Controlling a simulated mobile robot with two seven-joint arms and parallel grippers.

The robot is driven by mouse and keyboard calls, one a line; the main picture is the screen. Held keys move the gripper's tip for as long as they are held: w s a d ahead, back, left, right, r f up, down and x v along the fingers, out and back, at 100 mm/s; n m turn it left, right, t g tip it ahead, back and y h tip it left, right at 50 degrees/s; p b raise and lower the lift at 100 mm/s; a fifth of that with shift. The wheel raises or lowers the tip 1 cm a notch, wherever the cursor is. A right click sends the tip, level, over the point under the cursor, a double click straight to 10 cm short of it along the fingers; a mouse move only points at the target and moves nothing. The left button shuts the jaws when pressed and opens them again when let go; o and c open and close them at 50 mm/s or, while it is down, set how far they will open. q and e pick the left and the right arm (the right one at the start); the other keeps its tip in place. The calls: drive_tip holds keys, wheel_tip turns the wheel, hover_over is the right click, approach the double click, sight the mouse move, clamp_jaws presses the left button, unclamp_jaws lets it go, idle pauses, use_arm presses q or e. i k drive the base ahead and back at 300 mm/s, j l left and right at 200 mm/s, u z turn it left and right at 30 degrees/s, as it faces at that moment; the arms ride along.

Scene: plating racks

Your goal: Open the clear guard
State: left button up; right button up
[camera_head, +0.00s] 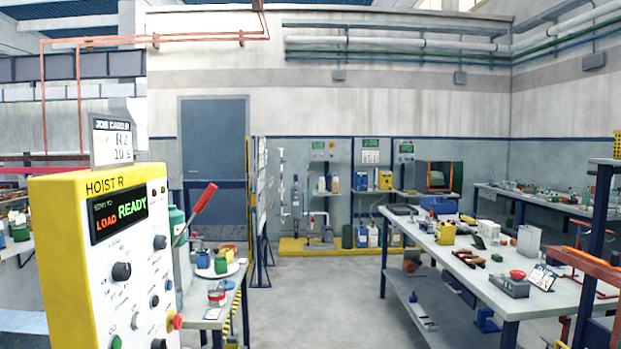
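I cannot make out a clear guard in this view. A yellow and white control panel (100,260) marked HOIST R stands close at the left. Its dark display (119,214) reads LOAD in red and READY in green. Its white face carries several dark knobs, such as a large one (121,271), and a green button (116,342) at the bottom. Neither of my grippers is in view.
A job card (112,142) stands on the panel. A long workbench (475,272) with tools and boxes stands at right. The floor (310,300) between them is clear.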

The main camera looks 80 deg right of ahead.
sight(434, 175)
drive_tip(key=z, duration=3.4)
drive_tip(key=i+l+z, duration=0.1)
drive_tip(key=l+z, duration=0.15)
drive_tip(key=l, duration=0.15)
drive_tip(key=i+l+z, duration=0.25)
drive_tip(key=l, duration=0.15)
drive_tip(key=i+l+z, duration=0.1)
drive_tip(key=l+z, duration=0.2)
drive_tip(key=i+l+z, duration=0.2)
drive_tip(key=l+z, duration=0.15)
drive_tip(key=i+l+z, duration=0.25)
drive_tip(key=z, duration=0.15)
drive_tip(key=i+l+z, duration=0.35)
drive_tip(key=i+z, duration=0.3)
drive_tip(key=i, duration=1.25)
drive_tip(key=i+u, duration=0.2)
drive_tip(key=i, duration=0.3)
drive_tip(key=i+l+u, duration=0.1)
drive_tip(key=i+u, duration=0.15)
drive_tip(key=i, duration=0.3)
drive_tip(key=i+l+u, duration=0.2)
drive_tip(key=i, duration=0.3)
drive_tip(key=i+j+u, duration=0.15)
drive_tip(key=i+u, duration=0.55)
drive_tip(key=u, duration=0.25)
drive_tip(key=i+u, duration=0.45)
drive_tip(key=k+l, duration=0.05)
drive_tip(key=k, duration=0.1)
